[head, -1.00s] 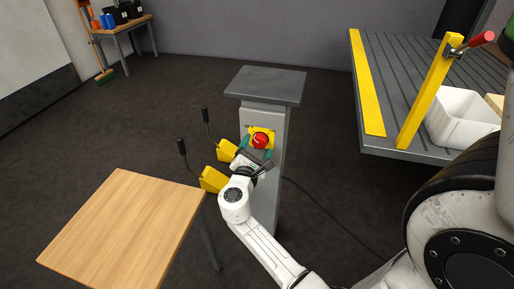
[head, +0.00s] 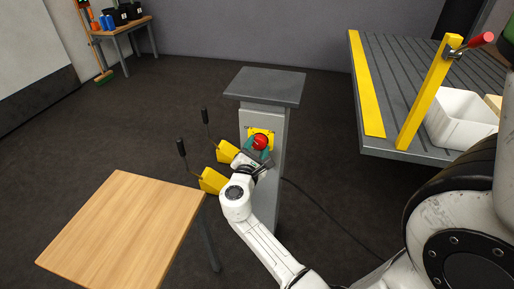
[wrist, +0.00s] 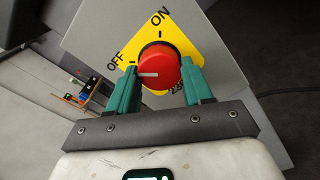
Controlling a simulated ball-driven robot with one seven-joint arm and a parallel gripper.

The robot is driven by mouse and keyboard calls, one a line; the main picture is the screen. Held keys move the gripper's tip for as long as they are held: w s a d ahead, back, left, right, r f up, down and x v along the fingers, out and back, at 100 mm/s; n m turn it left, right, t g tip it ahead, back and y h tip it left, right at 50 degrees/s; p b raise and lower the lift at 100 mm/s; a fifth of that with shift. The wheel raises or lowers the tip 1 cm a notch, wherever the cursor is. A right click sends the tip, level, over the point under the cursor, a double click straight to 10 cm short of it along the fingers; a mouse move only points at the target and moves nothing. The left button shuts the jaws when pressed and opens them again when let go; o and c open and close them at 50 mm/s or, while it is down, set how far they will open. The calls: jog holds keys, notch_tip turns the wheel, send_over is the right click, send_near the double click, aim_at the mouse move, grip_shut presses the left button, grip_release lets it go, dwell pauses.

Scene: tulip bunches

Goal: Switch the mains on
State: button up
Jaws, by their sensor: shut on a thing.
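The mains switch is a round red knob (wrist: 159,66) on a yellow plate (wrist: 128,41) marked ON at the top and OFF at the left. The white mark on the knob points left, towards the OFF side. My gripper (wrist: 160,74) has its two teal fingers on opposite sides of the knob and is shut on it. In the head view the red knob (head: 260,141) shows on the front of a grey pedestal (head: 273,180), with my gripper (head: 257,152) at it. The lower part of the plate is partly hidden by the knob and fingers.
Two yellow lever boxes (head: 213,181) with upright black-handled levers stand left of the pedestal. A wooden table (head: 125,235) is at the front left. A slatted grey bench (head: 410,110) with a white bin (head: 462,117) is at the right. A cable runs along the floor.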

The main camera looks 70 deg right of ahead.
jog(key=shift+m+b, duration=0.3)
jog(key=shift+b, duration=0.05)
jog(key=m+b, duration=0.3)
jog(key=shift+f+m, duration=0.2)
jog(key=shift+m, duration=0.1)
jog(key=m+b, duration=0.9)
jog(key=shift+m, duration=0.4)
jog(key=shift+r+m+b, duration=0.2)
jog(key=shift+m+b, duration=1.7)
jog(key=o, duration=1)
jog(key=shift+r, duration=0.1)
jog(key=shift+o, duration=0.2)
